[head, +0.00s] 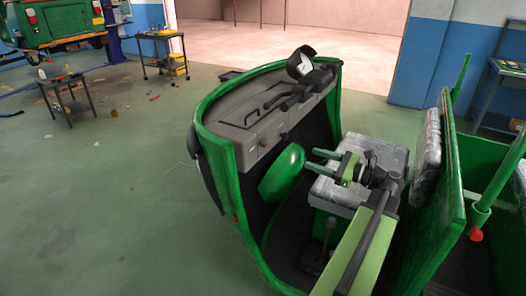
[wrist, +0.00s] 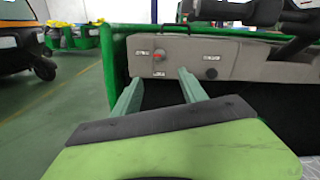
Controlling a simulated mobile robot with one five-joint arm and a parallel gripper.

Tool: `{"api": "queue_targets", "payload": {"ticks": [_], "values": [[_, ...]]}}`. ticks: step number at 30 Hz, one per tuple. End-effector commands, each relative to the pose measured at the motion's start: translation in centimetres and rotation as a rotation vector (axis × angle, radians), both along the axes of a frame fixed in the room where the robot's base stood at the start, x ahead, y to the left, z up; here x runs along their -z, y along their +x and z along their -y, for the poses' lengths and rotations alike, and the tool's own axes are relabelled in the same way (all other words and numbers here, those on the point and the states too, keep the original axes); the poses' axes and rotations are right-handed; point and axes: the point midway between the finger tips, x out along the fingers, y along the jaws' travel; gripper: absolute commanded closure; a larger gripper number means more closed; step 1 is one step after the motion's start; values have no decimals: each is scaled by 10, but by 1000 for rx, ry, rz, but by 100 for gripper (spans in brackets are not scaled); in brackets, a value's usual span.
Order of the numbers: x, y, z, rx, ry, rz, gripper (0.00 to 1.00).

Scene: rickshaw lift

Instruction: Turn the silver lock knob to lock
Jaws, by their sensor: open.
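The silver lock knob (wrist: 211,73) looks like a small dark grey round knob on the dashboard (wrist: 243,62), right of a red knob (wrist: 159,54) in the wrist view. Its turn angle is too small to read. In the head view the knob (head: 284,136) is a tiny dark spot on the grey dashboard (head: 226,138). My gripper (head: 309,160) is open and empty, its two green fingers pointing at the dashboard from the seat side. In the wrist view its fingertips (wrist: 159,76) are below the red knob and left of the lock knob, apparently apart from the panel.
A green rounded panel (head: 283,172) stands below the dashboard, close to my fingertips in the head view. Handlebars (head: 305,85) rise above the dashboard. A grey seat (head: 375,153) lies beneath my arm. Open floor (head: 120,200) lies left of the rickshaw.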

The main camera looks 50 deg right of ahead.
Motion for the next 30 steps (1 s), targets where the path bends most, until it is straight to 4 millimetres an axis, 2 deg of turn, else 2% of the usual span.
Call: {"api": "queue_targets", "payload": {"ticks": [4, 8, 21, 25, 30], "values": [[-1, 4, -2, -3, 0, 0, 50], [-1, 23, -8, -8, 0, 0, 50], [-1, 130, -35, -13, 0, 0, 50], [-1, 155, -41, -13, 0, 0, 50], [-1, 172, -45, -12, 0, 0, 50]]}}
